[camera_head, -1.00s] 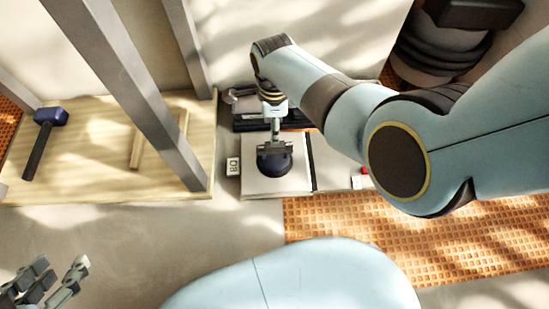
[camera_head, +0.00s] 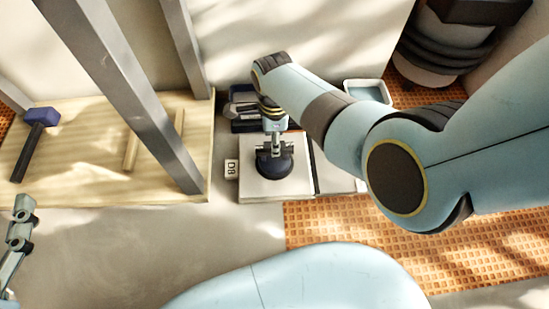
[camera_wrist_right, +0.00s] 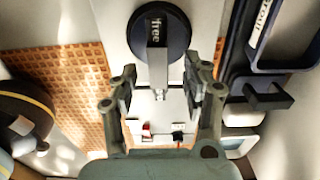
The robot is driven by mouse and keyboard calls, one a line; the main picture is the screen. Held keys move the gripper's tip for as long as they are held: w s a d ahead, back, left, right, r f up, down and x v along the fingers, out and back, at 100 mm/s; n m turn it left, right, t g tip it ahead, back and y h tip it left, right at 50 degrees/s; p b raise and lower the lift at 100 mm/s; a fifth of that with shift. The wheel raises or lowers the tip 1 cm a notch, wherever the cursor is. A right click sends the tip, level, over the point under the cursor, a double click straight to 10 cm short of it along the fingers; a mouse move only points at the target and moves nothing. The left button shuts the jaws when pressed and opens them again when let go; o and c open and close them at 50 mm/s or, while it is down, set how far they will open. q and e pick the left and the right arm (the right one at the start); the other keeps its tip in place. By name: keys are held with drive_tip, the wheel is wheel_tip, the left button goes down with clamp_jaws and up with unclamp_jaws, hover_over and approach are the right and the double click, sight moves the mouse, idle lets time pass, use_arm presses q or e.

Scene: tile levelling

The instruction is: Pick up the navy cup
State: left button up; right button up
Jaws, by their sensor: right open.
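The navy cup (camera_head: 274,168) is a round dark suction cup with a grey bar on top, sitting on a pale tile (camera_head: 262,193). In the right wrist view the cup (camera_wrist_right: 172,40) shows at the top, with the word "free" on it. My right gripper (camera_head: 275,148) is open directly over the cup. In the wrist view its two fingers (camera_wrist_right: 160,88) stand apart on either side of the grey bar's near end, with gaps visible; I cannot tell whether they touch it. My left gripper (camera_head: 21,225) is partly visible at the left edge, away from the cup.
A small tag (camera_head: 231,169) stands left of the tile. A wooden board (camera_head: 75,185) with a hammer (camera_head: 40,128) and grey posts (camera_head: 118,90) stands left. An orange waffled mat (camera_head: 315,220) lies in front.

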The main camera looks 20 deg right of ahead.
sight(278, 168)
wheel_tip(278, 168, down, 3)
drive_tip(key=shift+s+r+b, duration=0.1)
drive_tip(key=shift+b, duration=0.9)
use_arm(q)
drive_tip(key=w+r+m+t+h, duration=0.1)
drive_tip(key=w+r+t, duration=0.1)
drive_tip(key=r, duration=0.5)
drive_tip(key=w+d+r+t+h, duration=0.1)
drive_tip(key=w+r+t, duration=0.1)
drive_tip(key=r+t, duration=0.2)
wheel_tip(278, 168, up, 3)
drive_tip(key=shift+w+d+r+m+t+h, duration=0.15)
drive_tip(key=shift+d+m+t+h, duration=0.15)
drive_tip(key=shift+m, duration=0.1)
use_arm(e)
drive_tip(key=shift+c, duration=0.3)
clamp_jaws()
